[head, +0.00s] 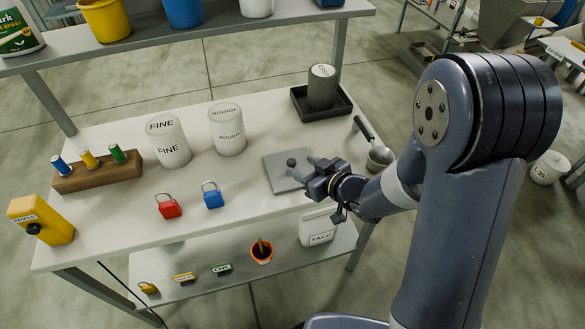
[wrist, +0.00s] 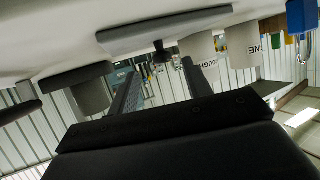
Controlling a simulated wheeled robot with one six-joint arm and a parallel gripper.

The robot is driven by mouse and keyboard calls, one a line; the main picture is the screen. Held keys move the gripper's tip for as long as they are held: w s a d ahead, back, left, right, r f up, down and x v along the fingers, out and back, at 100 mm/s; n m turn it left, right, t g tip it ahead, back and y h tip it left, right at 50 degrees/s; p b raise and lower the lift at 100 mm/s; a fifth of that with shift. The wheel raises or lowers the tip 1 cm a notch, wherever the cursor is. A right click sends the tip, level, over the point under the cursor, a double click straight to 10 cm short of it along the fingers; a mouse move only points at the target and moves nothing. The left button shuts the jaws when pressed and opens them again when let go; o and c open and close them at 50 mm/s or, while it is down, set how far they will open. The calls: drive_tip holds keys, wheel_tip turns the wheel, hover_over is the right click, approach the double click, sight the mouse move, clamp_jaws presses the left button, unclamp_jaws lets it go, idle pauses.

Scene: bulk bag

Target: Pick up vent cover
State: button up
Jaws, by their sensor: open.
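The vent cover (head: 277,181) appears to be the flat grey square plate with a dark round knob (head: 291,161), lying on the white tabletop. In the wrist view, which is upside down, the plate (wrist: 150,33) and its knob (wrist: 161,50) show ahead of my fingers. My gripper (head: 299,165) is open and low over the plate, coming from the right. In the wrist view my gripper (wrist: 160,66) has its fingertips on either side of the knob's line, with nothing held. I cannot tell whether the knob is between the fingertips or just beyond them.
A ladle (head: 378,155) lies right of the plate. A dark tray (head: 303,113) with a grey cylinder (head: 322,88) stands behind. White ROUGH (head: 228,132) and FINE (head: 168,142) canisters, a blue padlock (head: 212,198) and a red padlock (head: 169,208) stand left. Tabletop around the plate is mostly clear.

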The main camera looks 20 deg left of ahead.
sight(295, 164)
drive_tip(key=x, duration=0.5)
drive_tip(key=shift+a+f, duration=0.1)
drive_tip(key=shift+a, duration=0.25)
drive_tip(key=shift+c, duration=0.2)
clamp_jaws()
